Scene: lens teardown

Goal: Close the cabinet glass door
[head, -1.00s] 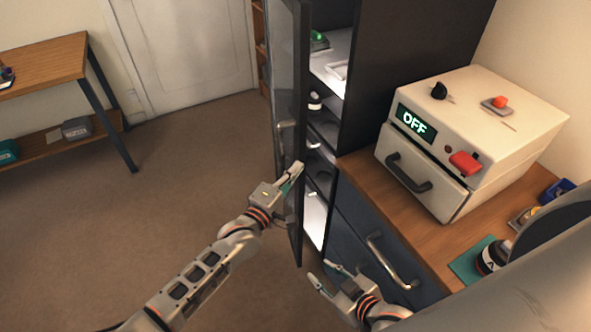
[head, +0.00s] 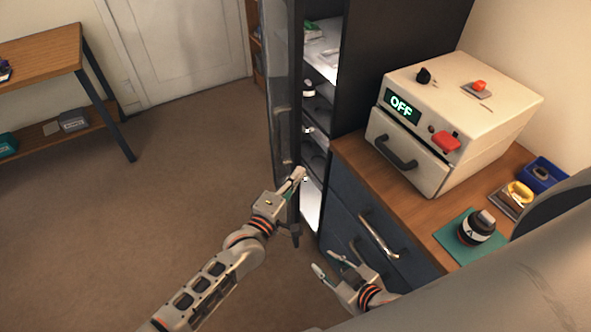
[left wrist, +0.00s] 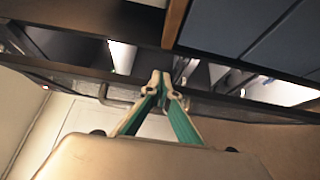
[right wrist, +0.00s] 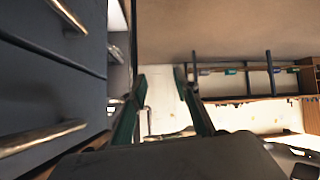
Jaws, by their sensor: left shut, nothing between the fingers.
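The cabinet glass door (head: 284,75) stands open in the head view, seen nearly edge-on, with a dark frame and a bar handle. The lit shelves of the dark cabinet (head: 375,60) show to its right. My left gripper (head: 300,173) is shut and empty at the door's lower near edge; I cannot tell whether it touches. In the left wrist view its closed fingertips (left wrist: 161,80) overlap the dark door frame (left wrist: 85,78). My right gripper (head: 327,262) is open and empty, low in front of the blue drawers, and its spread fingers (right wrist: 160,82) show in the right wrist view.
A blue drawer unit (head: 350,210) with metal handles stands right of the cabinet. On its wooden top are a cream box oven (head: 455,120) reading OFF, a lens on a green mat (head: 447,233) and a blue bin (head: 545,172). A table (head: 45,55) stands left; the floor between is clear.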

